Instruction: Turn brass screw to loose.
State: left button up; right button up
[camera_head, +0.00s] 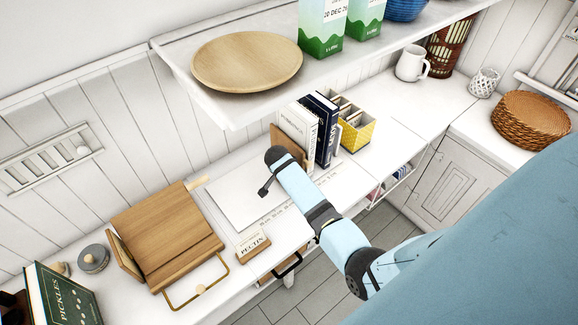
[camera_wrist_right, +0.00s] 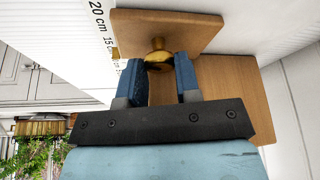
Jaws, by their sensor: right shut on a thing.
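The brass screw (camera_wrist_right: 157,56) shows in the right wrist view as a rounded brass head on a wooden board (camera_wrist_right: 190,30). My right gripper (camera_wrist_right: 160,68) has its two blue fingertips on either side of the screw head and is shut on it. How far the screw is turned cannot be told. In the head view my right arm reaches in from the lower right to a wooden piece (camera_head: 287,148) beside upright books (camera_head: 300,125); the screw is hidden there. My left gripper is not in view.
A white shelf (camera_head: 235,108) with a wooden plate (camera_head: 247,60) and cartons (camera_head: 322,25) overhangs the counter. A wooden stand (camera_head: 165,235), a PECTIN block (camera_head: 253,246) and a yellow divided box (camera_head: 357,134) stand nearby.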

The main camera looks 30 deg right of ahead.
jog(key=shift+n+t, duration=0.5)
jog(key=shift+n, duration=1)
jog(key=shift+y, duration=0.3)
jog(key=o, duration=0.9)
jog(key=shift+s, duration=0.1)
jog(key=shift+r, duration=0.15)
